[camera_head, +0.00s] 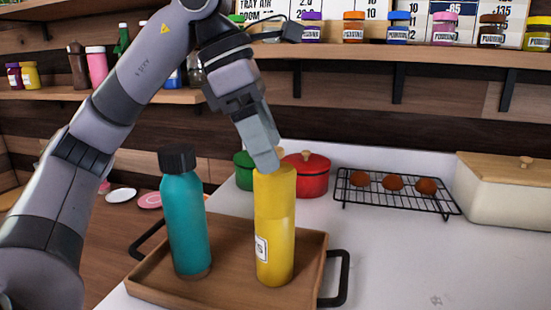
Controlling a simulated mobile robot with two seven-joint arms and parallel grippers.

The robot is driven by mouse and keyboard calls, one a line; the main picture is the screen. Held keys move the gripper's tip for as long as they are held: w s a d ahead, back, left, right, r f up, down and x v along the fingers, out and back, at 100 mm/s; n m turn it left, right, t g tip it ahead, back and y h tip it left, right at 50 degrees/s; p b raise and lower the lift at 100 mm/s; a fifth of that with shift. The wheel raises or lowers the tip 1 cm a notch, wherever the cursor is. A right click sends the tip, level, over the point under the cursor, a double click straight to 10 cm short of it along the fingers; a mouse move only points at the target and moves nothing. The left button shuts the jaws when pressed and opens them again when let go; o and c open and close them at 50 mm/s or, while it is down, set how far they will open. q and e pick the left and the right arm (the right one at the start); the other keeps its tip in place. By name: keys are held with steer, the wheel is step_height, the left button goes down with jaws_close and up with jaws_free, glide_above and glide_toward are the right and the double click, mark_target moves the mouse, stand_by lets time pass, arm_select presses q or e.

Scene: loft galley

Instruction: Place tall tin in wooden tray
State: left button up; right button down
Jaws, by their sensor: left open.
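The tall tin (275,225) is a yellow cylinder with a small white label low on its left side. It stands upright inside the wooden tray (232,295), in the right part. My left gripper (265,163) comes down from above and its fingertips are at the tin's top rim. Its jaws are open, though the gap between the fingers is hidden from this angle. I cannot tell whether a finger touches the tin. My right gripper is not in view.
A teal bottle with a black cap (187,215) stands in the tray's left part. Behind are a red pot (310,175), a green pot (243,172) and a black rack (398,192) with brown round items. A cream bread box (505,195) stands right. The front-right counter is clear.

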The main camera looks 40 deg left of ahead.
arm_select(q)
steer(key=p+v, duration=0.3)
steer(key=v, duration=0.4)
steer(key=shift+r+p, duration=0.25)
steer(key=shift+p, duration=0.15)
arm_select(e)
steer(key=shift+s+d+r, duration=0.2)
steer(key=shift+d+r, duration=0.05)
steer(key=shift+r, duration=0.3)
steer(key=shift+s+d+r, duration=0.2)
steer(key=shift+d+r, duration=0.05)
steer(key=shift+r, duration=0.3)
arm_select(q)
steer(key=shift+s, duration=0.1)
